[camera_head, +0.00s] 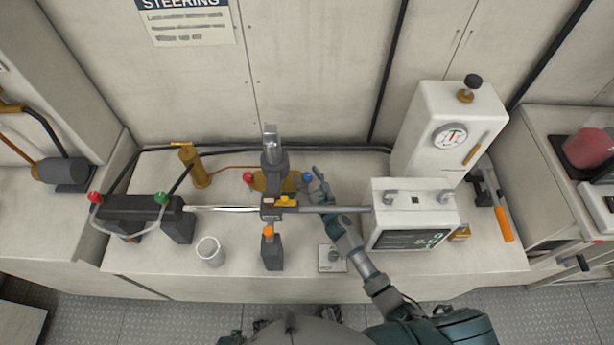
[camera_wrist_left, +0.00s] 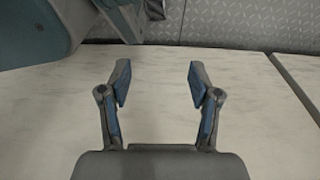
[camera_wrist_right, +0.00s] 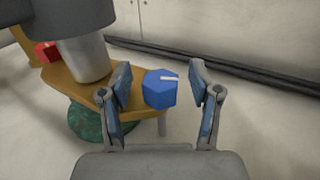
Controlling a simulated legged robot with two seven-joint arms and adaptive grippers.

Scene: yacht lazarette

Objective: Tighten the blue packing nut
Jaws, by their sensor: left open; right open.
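The blue packing nut (camera_wrist_right: 160,90) is faceted with a white mark on top. In the right wrist view it sits at the end of a yellow-brown flange (camera_wrist_right: 65,80), between the open fingers of my right gripper (camera_wrist_right: 160,80), with no clear contact on either side. In the head view the nut (camera_head: 307,177) shows just left of my right gripper (camera_head: 317,184). A red nut (camera_head: 248,177) is at the flange's other end. My left gripper (camera_wrist_left: 155,82) is open and empty above a pale surface; it is outside the head view.
A steel rod (camera_head: 340,209) runs across the bench in front of the flange. A white display box (camera_head: 415,212) stands right of my right arm. A white cup (camera_head: 210,250) and an orange-topped dark post (camera_head: 272,250) are at the front. A brass cylinder (camera_head: 195,167) stands at left.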

